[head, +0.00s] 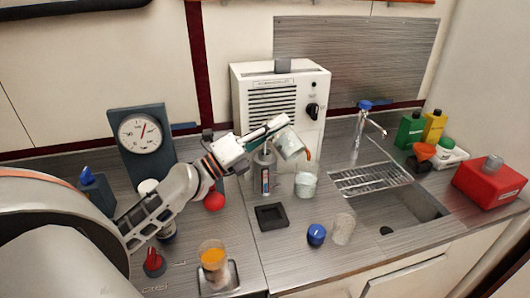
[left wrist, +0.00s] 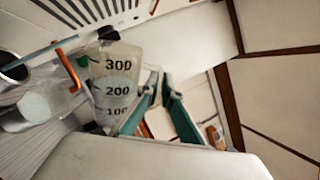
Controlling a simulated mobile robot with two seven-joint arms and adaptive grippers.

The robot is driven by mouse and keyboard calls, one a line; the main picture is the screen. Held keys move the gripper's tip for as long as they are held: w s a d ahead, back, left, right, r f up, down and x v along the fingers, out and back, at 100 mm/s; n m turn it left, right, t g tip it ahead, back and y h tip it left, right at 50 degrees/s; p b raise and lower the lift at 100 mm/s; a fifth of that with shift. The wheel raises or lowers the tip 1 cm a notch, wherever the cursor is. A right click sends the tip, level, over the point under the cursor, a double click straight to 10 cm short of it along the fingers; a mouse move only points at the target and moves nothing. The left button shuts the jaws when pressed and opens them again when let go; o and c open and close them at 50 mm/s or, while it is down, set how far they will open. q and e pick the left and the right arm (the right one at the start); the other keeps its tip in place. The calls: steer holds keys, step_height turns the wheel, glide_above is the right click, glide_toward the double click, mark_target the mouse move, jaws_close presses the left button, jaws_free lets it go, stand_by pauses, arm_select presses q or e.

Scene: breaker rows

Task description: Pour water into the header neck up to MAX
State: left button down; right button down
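My left gripper (head: 275,124) is in front of the white unit (head: 281,100), its fingers close together at a clear beaker (head: 290,145). The beaker is tilted and held above the counter. In the left wrist view the beaker (left wrist: 115,75) shows black marks 100, 200 and 300, and the green-padded fingers (left wrist: 156,105) meet its edge side. A clear, gauge-like vessel (head: 265,172) with a red and blue mark stands below the gripper; it may be the header neck. Its MAX line is too small to read. A pale-filled clear cup (head: 305,185) stands beside it. My right gripper is out of view.
A black square tray (head: 271,216), a blue cap (head: 316,234) and a clear cup (head: 343,228) lie in front. The sink (head: 400,208) with its tap (head: 366,122) is to the right.

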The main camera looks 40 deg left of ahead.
arm_select(q)
steer(key=shift+w+a+r+n, duration=0.1)
steer(key=shift+a+n, duration=0.15)
steer(key=shift+n, duration=0.15)
stand_by(0.8)
steer(key=shift+a+r+n+t, duration=0.3)
steer(key=shift+r+n+t, duration=0.15)
steer(key=shift+n, duration=0.45)
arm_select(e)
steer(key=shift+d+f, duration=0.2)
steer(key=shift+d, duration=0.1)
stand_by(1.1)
arm_select(q)
steer(key=shift+w+a+f+t+y, duration=0.1)
steer(key=shift+t+y, duration=0.15)
steer(key=shift+y, duration=0.05)
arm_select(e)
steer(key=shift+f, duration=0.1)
arm_select(q)
steer(key=shift+a+f+n, duration=0.1)
steer(key=shift+a+n, duration=0.05)
steer(key=shift+n, duration=0.15)
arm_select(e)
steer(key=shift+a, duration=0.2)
